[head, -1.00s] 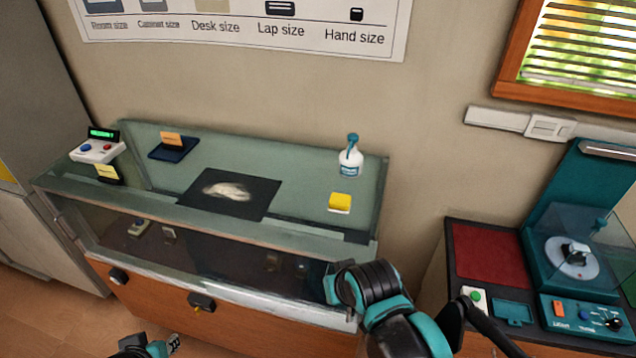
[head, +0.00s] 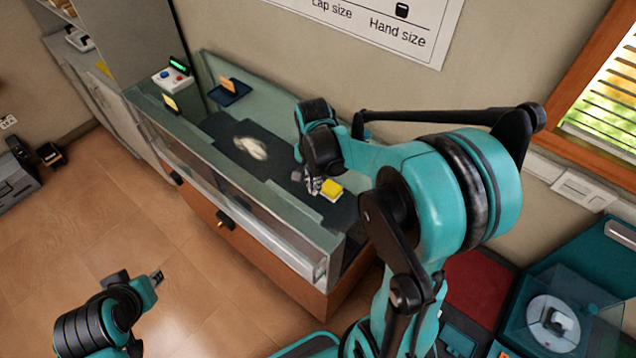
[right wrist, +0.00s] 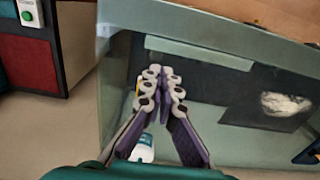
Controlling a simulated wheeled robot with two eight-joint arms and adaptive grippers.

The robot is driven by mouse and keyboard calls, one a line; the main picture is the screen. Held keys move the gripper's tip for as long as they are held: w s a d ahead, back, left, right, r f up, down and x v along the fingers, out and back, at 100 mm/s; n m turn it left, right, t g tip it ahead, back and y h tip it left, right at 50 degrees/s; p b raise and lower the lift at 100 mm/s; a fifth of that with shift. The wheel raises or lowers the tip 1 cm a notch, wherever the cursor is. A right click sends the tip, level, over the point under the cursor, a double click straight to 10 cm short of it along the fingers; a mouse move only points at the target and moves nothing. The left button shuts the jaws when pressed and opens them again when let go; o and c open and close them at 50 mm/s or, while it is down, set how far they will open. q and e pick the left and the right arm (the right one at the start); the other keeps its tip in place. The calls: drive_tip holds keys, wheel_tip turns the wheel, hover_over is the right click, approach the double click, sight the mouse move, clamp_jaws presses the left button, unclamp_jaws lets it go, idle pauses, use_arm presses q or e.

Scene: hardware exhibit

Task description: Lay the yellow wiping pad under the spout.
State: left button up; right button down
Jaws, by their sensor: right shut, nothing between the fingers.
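The yellow wiping pad (head: 331,187) lies on the counter inside the glass-sided case, on a white base. My right gripper (head: 313,186) is just left of the pad in the head view, shut and empty. In the right wrist view the shut fingers (right wrist: 164,76) hide most of the pad; a yellow sliver (right wrist: 138,84) shows beside them. The white bottle (right wrist: 143,151) shows partly behind the fingers there; its spout cannot be made out. My right arm hides the bottle in the head view. My left gripper (head: 156,277) is over the floor, too small to read.
A dark mat (head: 236,133) with a pale heap (head: 251,148) lies left of the pad. A control box (head: 172,78) and a blue tray (head: 229,92) stand farther back. The case's front glass (head: 235,190) edges the space.

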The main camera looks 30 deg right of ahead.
sight(324, 201)
wheel_tip(324, 201, down, 9)
drive_tip(key=shift+d+r+b, duration=0.1)
drive_tip(key=shift+d+b, duration=0.05)
drive_tip(key=shift+b, duration=0.3)
drive_tip(key=shift+w+d, duration=0.25)
drive_tip(key=shift+d, duration=0.3)
drive_tip(key=shift+w+d, duration=0.25)
drive_tip(key=shift+d, duration=0.3)
drive_tip(key=shift+w+d+p, duration=0.2)
drive_tip(key=shift+d+p, duration=0.15)
drive_tip(key=shift+d, duration=0.4)
drive_tip(key=w+d, duration=0.1)
drive_tip(key=d, duration=0.1)
drive_tip(key=w+d+b, duration=0.1)
drive_tip(key=d, duration=0.2)
drive_tip(key=w+d+b, duration=0.1)
drive_tip(key=d, duration=0.1)
drive_tip(key=shift+d, duration=0.2)
drive_tip(key=shift+a, duration=0.1)
